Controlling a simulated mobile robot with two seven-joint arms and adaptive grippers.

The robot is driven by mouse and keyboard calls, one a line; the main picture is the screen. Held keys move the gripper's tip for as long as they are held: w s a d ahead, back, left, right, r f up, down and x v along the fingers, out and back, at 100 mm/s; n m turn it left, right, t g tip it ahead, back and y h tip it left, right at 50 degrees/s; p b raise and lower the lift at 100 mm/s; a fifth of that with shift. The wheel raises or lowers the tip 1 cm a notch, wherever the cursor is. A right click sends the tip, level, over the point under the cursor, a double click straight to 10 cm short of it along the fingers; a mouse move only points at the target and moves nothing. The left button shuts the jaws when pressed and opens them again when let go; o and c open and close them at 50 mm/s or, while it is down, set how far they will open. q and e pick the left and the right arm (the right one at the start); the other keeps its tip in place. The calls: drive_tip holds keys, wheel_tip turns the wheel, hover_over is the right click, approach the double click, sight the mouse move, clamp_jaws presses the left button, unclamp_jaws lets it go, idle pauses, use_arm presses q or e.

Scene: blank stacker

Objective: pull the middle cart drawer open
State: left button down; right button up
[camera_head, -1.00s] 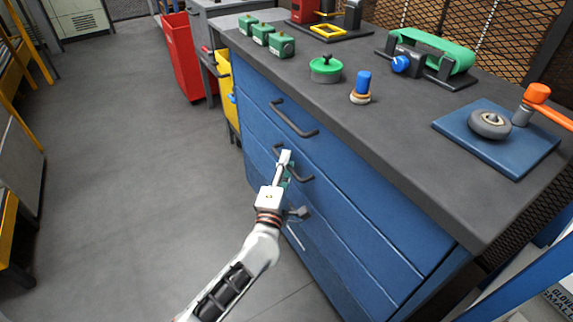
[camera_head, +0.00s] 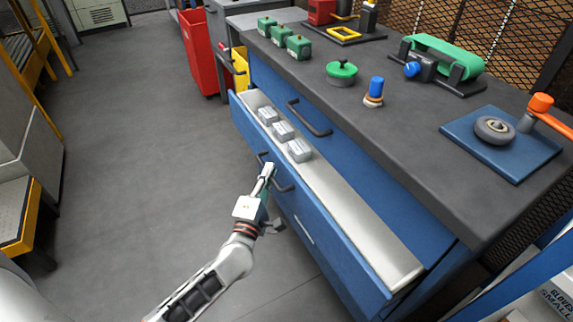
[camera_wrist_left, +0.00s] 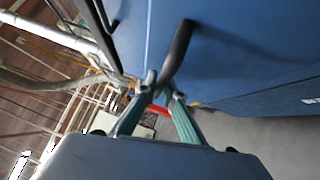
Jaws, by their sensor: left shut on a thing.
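The middle drawer (camera_head: 340,240) of the blue cart is pulled out, and its pale inside shows. Several small grey blocks (camera_head: 283,131) lie in its far half. My left gripper (camera_head: 268,170) is at the dark bar handle (camera_head: 284,186) on the drawer's front. In the left wrist view the gripper's two green fingers (camera_wrist_left: 160,98) are closed around the handle (camera_wrist_left: 178,50). My right gripper does not show in either view.
The cart's dark top (camera_head: 400,135) holds green blocks, a green-lidded pot, a blue knob and a blue plate with a wheel. The top drawer (camera_head: 345,150) is shut. A red bin (camera_head: 200,50) stands beyond the cart. The grey floor (camera_head: 140,150) to the left is clear.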

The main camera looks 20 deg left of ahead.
use_arm(q)
drive_tip(key=s+a+p, duration=0.2)
drive_tip(key=s+a, duration=0.9)
drive_tip(key=s, duration=0.3)
drive_tip(key=shift+s, duration=0.25)
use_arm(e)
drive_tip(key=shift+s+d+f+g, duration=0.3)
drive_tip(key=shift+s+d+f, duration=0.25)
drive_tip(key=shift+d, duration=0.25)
use_arm(q)
drive_tip(key=shift+a, duration=0.1)
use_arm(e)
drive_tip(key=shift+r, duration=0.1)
use_arm(q)
drive_tip(key=c, duration=2.1)
unclamp_jaws()
drive_tip(key=shift+c, duration=0.2)
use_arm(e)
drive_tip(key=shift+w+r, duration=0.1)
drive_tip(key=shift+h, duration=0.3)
use_arm(q)
drive_tip(key=s+d+f, duration=0.1)
drive_tip(key=s, duration=1)
drive_tip(key=shift+s+d+f, duration=0.3)
drive_tip(key=shift+s+f, duration=0.05)
drive_tip(key=shift+s, duration=0.05)
